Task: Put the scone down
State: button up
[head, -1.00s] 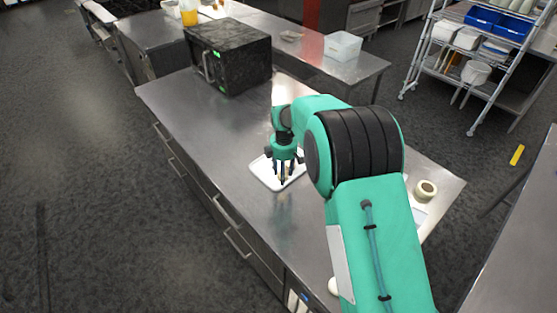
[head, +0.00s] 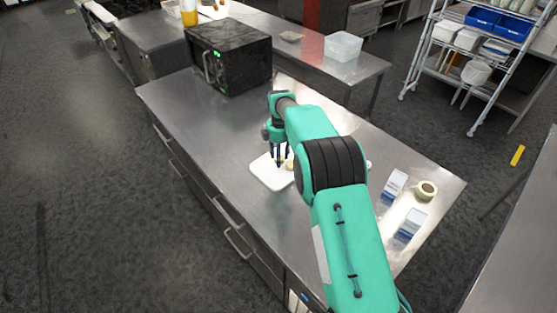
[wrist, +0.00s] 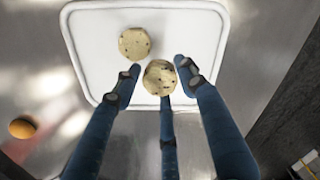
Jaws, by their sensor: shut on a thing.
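A white tray (head: 268,179) lies on the steel counter under my gripper (head: 279,163). It also shows in the wrist view (wrist: 88,50). A round, pale, dark-flecked scone (wrist: 160,78) is between my fingertips in the wrist view, and my gripper (wrist: 160,82) is shut on it, over the tray's near part. A second, similar scone (wrist: 134,44) is on the tray just beyond, to the upper left. In the head view a pale scone (head: 290,165) shows beside my fingers; I cannot tell which one it is. Whether the held scone touches the tray is unclear.
A black oven (head: 228,56) stands at the counter's far end. An orange round thing (wrist: 22,128) shows left of the tray in the wrist view. The counter left of the tray is clear.

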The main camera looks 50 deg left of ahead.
jog(key=shift+w+a+f, duration=0.1)
jog(key=shift+w+a, duration=0.45)
jog(key=shift+a, duration=0.3)
jog(key=shift+f, duration=0.1)
jog(key=shift+f, duration=1.7)
jog(key=shift+f, duration=0.1)
jog(key=o, duration=1.2)
jog(key=shift+c, duration=0.2)
notch_tip(320, 180, up, 12)
jog(key=shift+r, duration=0.15)
